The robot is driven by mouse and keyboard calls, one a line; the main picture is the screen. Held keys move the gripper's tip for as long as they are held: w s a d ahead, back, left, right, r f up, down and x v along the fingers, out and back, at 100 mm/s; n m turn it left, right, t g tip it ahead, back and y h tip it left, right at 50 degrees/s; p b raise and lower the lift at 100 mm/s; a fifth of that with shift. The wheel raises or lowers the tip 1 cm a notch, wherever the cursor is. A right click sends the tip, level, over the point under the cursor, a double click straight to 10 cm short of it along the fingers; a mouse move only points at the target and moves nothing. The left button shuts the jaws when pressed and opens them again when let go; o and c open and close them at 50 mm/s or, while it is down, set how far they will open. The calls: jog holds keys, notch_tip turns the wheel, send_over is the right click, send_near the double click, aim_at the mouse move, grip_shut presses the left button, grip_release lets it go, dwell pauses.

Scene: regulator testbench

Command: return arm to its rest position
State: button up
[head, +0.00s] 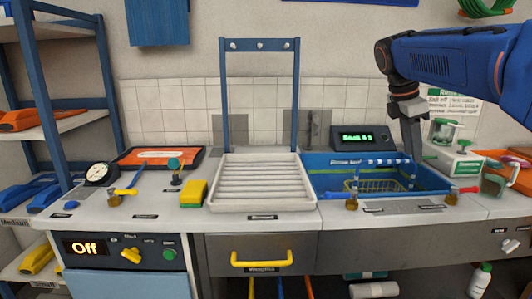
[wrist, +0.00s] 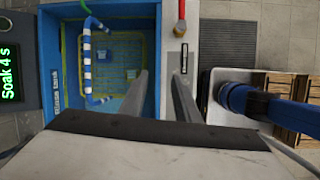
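My arm (head: 440,62) reaches in from the right in the head view. My gripper (head: 411,150) points down over the right end of the blue rinse tank (head: 430,182). In the wrist view the two grey fingers of my gripper (wrist: 161,82) stand apart with nothing visible between them. They lie over the tank's edge, and the blue tank (wrist: 50,60) is to their left. A blue-and-white banded bar (wrist: 87,60) runs along the basket's side.
A display (wrist: 8,72) beside the tank reads "Soak 4 s". A white ribbed tray (head: 262,180) stands left of the tank under a blue frame (head: 225,90). A gauge (head: 98,174) and a yellow-green sponge (head: 193,193) are further left. A green-and-white device (head: 455,160) stands close right.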

jog(key=s+a+f+m+t+y, duration=0.1)
jog(key=s+a+f+m, duration=0.2)
jog(key=s+f+m, duration=0.2)
jog(key=s+a+f+m+t+y, duration=0.1)
jog(key=s+a+f+m, duration=0.2)
jog(key=s+f+m, duration=0.3)
jog(key=s+a+f+m+t+y, duration=0.2)
jog(key=s+a+f+m, duration=0.2)
jog(key=s+f, duration=1)
jog(key=shift+s+m, duration=0.9)
jog(key=shift+s, duration=0.2)
